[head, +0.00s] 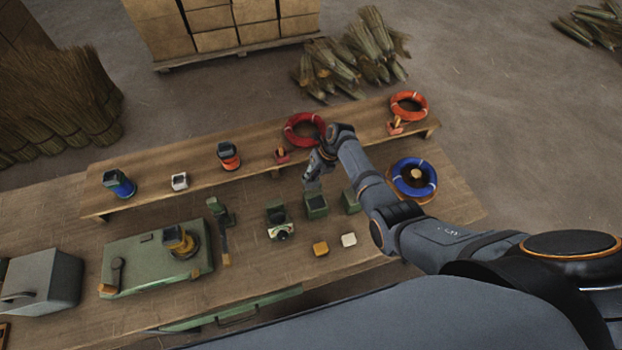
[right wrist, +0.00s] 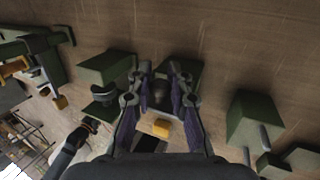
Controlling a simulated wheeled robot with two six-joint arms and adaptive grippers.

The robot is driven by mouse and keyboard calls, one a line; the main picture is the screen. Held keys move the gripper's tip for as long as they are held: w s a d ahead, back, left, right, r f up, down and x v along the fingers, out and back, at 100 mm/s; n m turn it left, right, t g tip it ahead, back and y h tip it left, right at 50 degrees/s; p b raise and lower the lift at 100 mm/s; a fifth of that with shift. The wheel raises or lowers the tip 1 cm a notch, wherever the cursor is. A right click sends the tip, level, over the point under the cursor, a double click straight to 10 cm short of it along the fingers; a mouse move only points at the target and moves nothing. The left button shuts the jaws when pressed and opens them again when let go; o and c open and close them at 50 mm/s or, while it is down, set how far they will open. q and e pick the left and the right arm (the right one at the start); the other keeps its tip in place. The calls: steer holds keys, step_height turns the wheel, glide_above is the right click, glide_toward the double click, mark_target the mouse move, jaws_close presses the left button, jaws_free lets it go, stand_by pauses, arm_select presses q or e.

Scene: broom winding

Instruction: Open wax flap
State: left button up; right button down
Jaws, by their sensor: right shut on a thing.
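Three small green boxes stand in a row on the bench. The middle green box (head: 316,206) is directly below my right gripper (head: 313,178). In the right wrist view, my right gripper (right wrist: 160,75) has its fingers at this middle box (right wrist: 187,72), shut on what looks like its flap. The flap is mostly hidden by the fingers, so its angle cannot be told. A yellow wax block (head: 320,248) and a white block (head: 348,239) lie in front of the boxes. My left gripper is not in the head view.
The left green box (head: 276,215) and right green box (head: 351,201) stand close on either side. A raised shelf (head: 200,176) behind holds spools and a red ring (head: 304,130). A blue ring (head: 413,177) lies to the right. A green winding machine (head: 140,262) is at left.

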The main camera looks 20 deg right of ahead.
steer(key=shift+w+f+g+b, duration=0.15)
steer(key=shift+w+g+b, duration=0.25)
steer(key=shift+g, duration=0.4)
steer(key=c, duration=1.3)
jaws_free()
steer(key=shift+f, duration=0.1)
steer(key=shift+s, duration=0.15)
